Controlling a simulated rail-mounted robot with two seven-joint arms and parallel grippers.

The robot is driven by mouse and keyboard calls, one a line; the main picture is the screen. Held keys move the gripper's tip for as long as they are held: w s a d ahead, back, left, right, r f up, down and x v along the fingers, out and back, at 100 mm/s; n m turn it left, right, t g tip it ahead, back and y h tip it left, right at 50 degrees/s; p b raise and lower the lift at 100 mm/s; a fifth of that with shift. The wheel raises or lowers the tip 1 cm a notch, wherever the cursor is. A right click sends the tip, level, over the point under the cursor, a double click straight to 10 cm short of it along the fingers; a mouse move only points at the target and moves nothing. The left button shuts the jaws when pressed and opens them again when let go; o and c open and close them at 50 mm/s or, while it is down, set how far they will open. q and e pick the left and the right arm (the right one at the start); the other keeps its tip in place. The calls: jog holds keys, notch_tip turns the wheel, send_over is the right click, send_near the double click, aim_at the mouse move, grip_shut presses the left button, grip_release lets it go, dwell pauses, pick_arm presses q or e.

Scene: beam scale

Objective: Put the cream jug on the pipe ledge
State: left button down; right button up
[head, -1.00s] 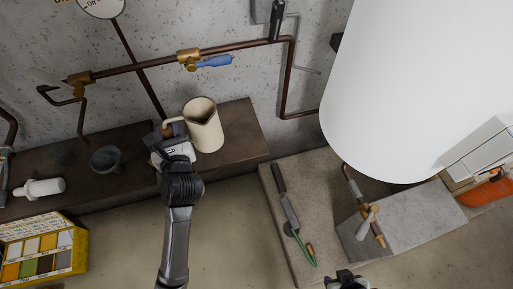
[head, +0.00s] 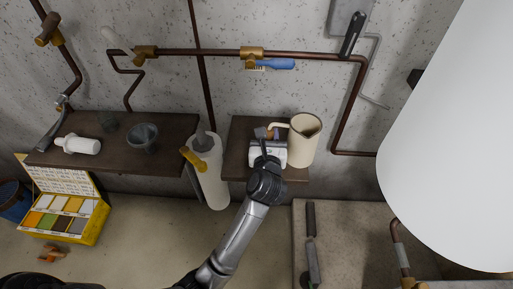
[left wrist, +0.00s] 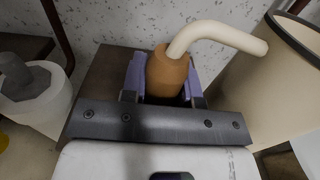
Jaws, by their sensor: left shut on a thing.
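The cream jug (head: 304,140) is upright at the right end of the right-hand dark ledge (head: 238,142), below the copper pipe. I cannot tell whether its base rests on the ledge or is slightly above it. My left gripper (head: 267,136) is at the jug's left side, shut on its handle. In the left wrist view, the purple finger pads of the gripper (left wrist: 165,80) sit on both sides of the brown grip (left wrist: 167,72) of the handle. The jug's cream body (left wrist: 250,85) is to the right. My right gripper is not in view.
A white cylinder (head: 211,180) with a yellow part stands between the two ledge sections. The left section (head: 178,130) holds a grey cup (head: 143,137) and a white bottle (head: 80,145). A blue-handled valve (head: 278,64) sits on the pipe above. A large white tank (head: 455,150) fills the right.

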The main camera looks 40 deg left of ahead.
pick_arm(q)
jog(key=shift+s+a+f+b, duration=0.1)
jog(key=shift+a+f+b, duration=0.35)
jog(key=shift+a+f, duration=1.65)
jog(key=shift+a+f+b, duration=0.45)
jog(key=shift+a+f, duration=1.4)
jog(key=shift+f, duration=0.4)
jog(key=shift+f, duration=0.1)
